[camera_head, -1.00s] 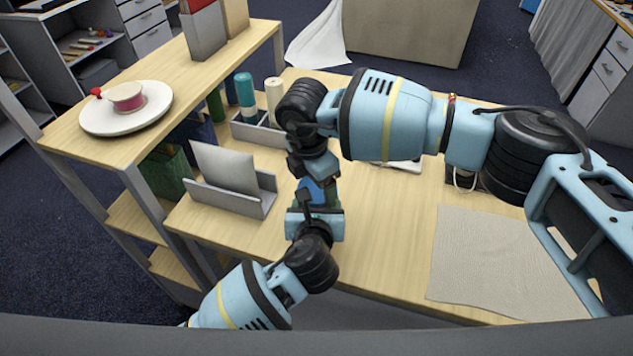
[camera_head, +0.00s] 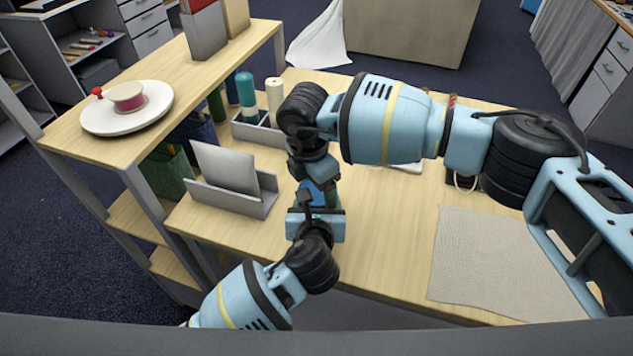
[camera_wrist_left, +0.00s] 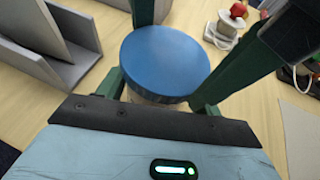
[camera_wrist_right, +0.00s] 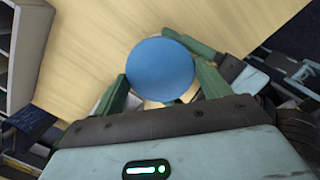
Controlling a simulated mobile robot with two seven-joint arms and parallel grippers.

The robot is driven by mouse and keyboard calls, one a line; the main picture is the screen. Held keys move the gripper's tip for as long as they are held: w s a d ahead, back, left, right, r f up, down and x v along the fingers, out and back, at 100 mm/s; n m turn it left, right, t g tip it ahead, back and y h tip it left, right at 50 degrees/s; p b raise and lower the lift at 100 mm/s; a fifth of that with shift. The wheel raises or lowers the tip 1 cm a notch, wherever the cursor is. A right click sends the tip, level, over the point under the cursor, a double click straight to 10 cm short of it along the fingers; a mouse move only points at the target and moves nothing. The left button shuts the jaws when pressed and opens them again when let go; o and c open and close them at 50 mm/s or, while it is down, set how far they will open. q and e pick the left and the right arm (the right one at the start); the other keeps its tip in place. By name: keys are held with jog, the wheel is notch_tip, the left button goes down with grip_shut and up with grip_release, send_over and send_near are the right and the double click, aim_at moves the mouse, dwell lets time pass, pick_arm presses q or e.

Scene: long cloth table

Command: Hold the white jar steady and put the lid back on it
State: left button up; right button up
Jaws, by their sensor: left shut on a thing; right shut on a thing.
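The round blue lid (camera_wrist_left: 165,62) faces up in the left wrist view; it also shows in the right wrist view (camera_wrist_right: 160,70) and as a small blue patch in the head view (camera_head: 313,192). My right gripper (camera_wrist_right: 163,88) is shut on the lid from above, its green fingers at the lid's sides. Just under the lid, a pale strip of the white jar (camera_wrist_left: 142,98) shows; the rest of the jar is hidden. My left gripper (camera_wrist_left: 158,95) is shut on the jar, below the lid. I cannot tell whether the lid is fully seated.
A grey file holder (camera_head: 232,198) stands left of the grippers. A bottle caddy (camera_head: 258,134) is behind it. A beige cloth (camera_head: 490,262) lies at the right. A shelf with a white turntable (camera_head: 105,120) stands at the left. Table between grippers and cloth is clear.

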pick_arm(q)
jog(key=shift+s+d, duration=0.1)
jog(key=shift+d, duration=0.05)
pick_arm(e)
jog(key=shift+s+d+f, duration=0.1)
jog(key=shift+f, duration=0.65)
pick_arm(q)
jog(key=c, duration=0.5)
pick_arm(e)
jog(key=o, duration=0.7)
jog(key=shift+c, duration=0.2)
jog(key=o, duration=0.3)
pick_arm(q)
jog(key=shift+a+r, duration=0.1)
jog(key=shift+a, duration=0.1)
pick_arm(e)
jog(key=shift+s, duration=0.1)
pick_arm(q)
jog(key=shift+w, duration=0.2)
pick_arm(e)
notch_tip(320, 180, up, 5)
jog(key=shift+f, duration=0.15)
pick_arm(q)
jog(key=shift+s, duration=0.1)
pick_arm(e)
jog(key=shift+r, duration=0.25)
jog(key=shift+w, duration=0.2)
jog(key=shift+c, duration=0.4)
